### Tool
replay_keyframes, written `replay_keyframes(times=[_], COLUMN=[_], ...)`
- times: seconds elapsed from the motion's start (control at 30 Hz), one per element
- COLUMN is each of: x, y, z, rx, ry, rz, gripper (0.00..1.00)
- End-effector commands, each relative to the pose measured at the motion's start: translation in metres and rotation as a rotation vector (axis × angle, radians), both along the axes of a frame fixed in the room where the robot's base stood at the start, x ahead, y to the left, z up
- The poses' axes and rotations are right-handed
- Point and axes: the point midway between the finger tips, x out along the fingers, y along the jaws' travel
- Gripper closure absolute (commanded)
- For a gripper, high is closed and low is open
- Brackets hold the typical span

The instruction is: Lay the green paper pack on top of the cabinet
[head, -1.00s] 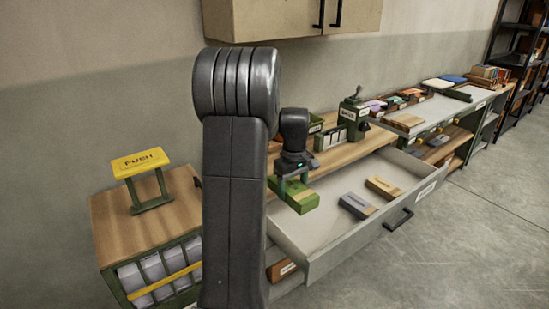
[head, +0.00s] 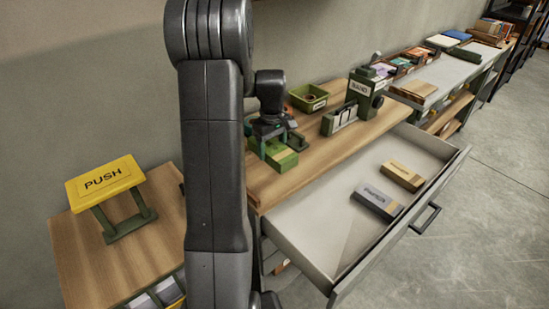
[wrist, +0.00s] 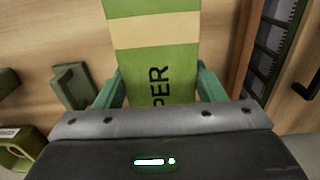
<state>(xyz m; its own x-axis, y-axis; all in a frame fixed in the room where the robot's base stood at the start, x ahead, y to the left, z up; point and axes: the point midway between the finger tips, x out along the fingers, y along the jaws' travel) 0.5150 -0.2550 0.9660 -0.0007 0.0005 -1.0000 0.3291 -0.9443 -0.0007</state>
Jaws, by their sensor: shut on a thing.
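The green paper pack (head: 284,158), with a pale band, is in my gripper (head: 268,146) in the head view. It is at the left part of the wooden cabinet top (head: 310,146), behind the open drawer. Whether it touches the wood or hangs just above it, I cannot tell. In the wrist view the pack (wrist: 153,62) lies between the two green fingers of my gripper (wrist: 158,88), which is shut on it. Its lettering is partly hidden by the gripper body. Wood shows on both sides of the pack.
The open drawer (head: 322,222) holds a grey box (head: 376,201) and a tan box (head: 402,175). A green bin (head: 308,98) and a green BAND device (head: 362,97) stand on the top. A yellow PUSH stand (head: 106,180) is at left.

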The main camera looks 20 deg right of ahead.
Motion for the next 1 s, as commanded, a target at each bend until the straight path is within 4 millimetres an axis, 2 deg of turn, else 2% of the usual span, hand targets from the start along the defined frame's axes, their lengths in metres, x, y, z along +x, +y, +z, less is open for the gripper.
replay_keyframes(times=[0.1,0.27,0.5,0.87,0.9,1.0], x=[0.0,0.0,0.0,0.0,0.0,0.0], y=[0.0,0.0,0.0,0.0,0.0,0.0], z=[-0.019,-0.031,-0.061,-0.068,-0.069,-0.068], rx=[0.0,0.0,0.001,-0.001,0.0,0.0], ry=[0.002,0.0,0.001,-0.001,0.0,0.0], rz=[0.0,0.0,0.0,0.0,0.0,0.0], gripper=[0.69,0.69,0.69,0.69,0.35,0.15])
